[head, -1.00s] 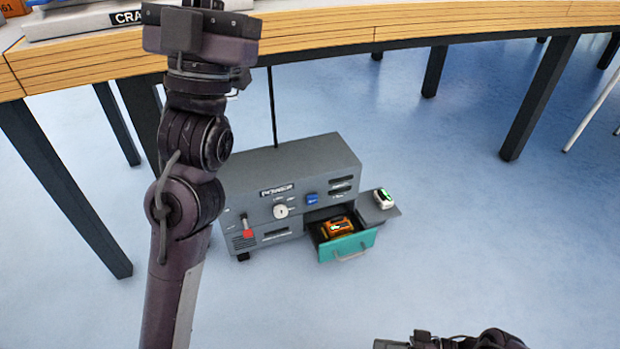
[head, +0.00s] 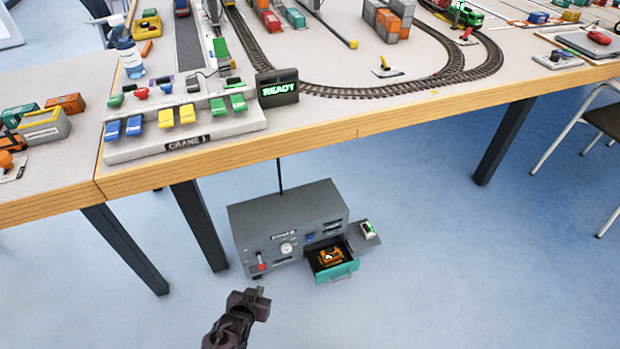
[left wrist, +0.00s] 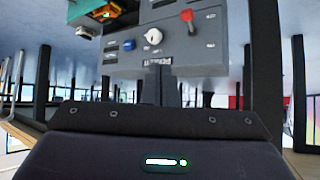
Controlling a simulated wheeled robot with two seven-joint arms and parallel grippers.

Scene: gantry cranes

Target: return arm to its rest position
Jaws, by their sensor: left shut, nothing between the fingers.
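My left gripper (head: 248,303) shows in the head view at the bottom, low in front of the grey power box, apart from it. It is shut and empty. In the left wrist view the gripper's dark body fills the bottom, and the power box (left wrist: 205,52) appears upside down beyond it. The box also shows in the head view (head: 290,219), standing on the floor under the table, with a red lever, a white dial and a blue button. Its teal drawer (head: 337,272) is open with an orange-black item (head: 329,256) inside. My right gripper is not in view.
The table (head: 330,134) carries a crane panel (head: 185,140) with coloured buttons, a READY display (head: 279,88), curved train track and containers. A side shelf on the box holds a small white-green device (head: 369,229). Table legs stand either side; the floor at right is clear, with a chair beyond.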

